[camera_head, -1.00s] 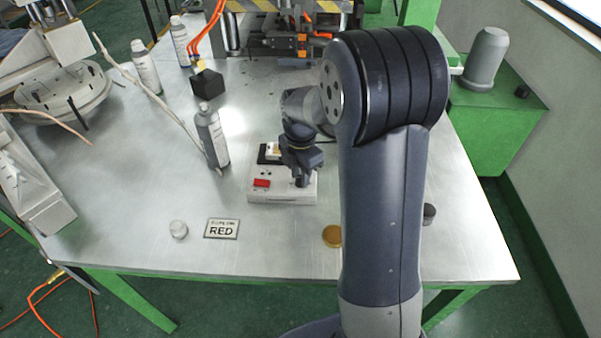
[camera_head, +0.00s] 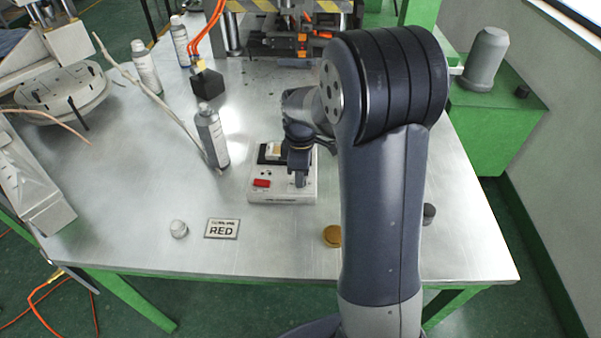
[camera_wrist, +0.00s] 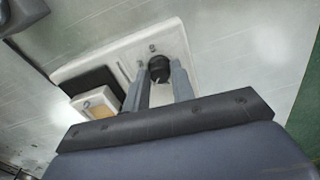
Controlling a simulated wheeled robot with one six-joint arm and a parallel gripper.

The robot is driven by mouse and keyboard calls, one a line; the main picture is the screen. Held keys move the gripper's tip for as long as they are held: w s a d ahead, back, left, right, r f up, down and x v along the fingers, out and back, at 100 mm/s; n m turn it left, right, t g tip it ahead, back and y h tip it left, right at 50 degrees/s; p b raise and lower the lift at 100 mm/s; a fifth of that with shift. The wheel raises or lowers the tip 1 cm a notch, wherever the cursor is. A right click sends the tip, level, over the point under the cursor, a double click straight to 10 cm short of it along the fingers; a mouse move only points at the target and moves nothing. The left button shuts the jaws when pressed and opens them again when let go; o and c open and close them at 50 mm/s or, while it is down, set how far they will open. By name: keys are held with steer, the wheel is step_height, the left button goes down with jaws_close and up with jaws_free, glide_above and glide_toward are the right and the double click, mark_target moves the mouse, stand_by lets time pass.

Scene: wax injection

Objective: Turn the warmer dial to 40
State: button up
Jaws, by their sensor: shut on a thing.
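The warmer (camera_head: 284,195) is a small white box on the metal table, with a red switch (camera_head: 262,183) at its front left and a dark plate with a pale block (camera_head: 274,153) at its back. My gripper (camera_head: 299,178) points down over the warmer's right side. In the wrist view the black dial (camera_wrist: 159,69) sits between the two fingertips of my gripper (camera_wrist: 160,78), which are shut on it. The dial's scale and the number it points to cannot be read. In the head view my gripper hides the dial.
A grey bottle (camera_head: 212,138) stands just left of the warmer, with a thin pale rod beside it. A RED sign (camera_head: 222,229), a clear small jar (camera_head: 179,229) and a golden disc (camera_head: 332,236) lie toward the table's front. The front middle of the table is mostly clear.

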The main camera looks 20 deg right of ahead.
steer(key=shift+m, duration=1)
steer(key=o, duration=1)
step_height(320, 180, up, 11)
steer(key=shift+f, duration=0.15)
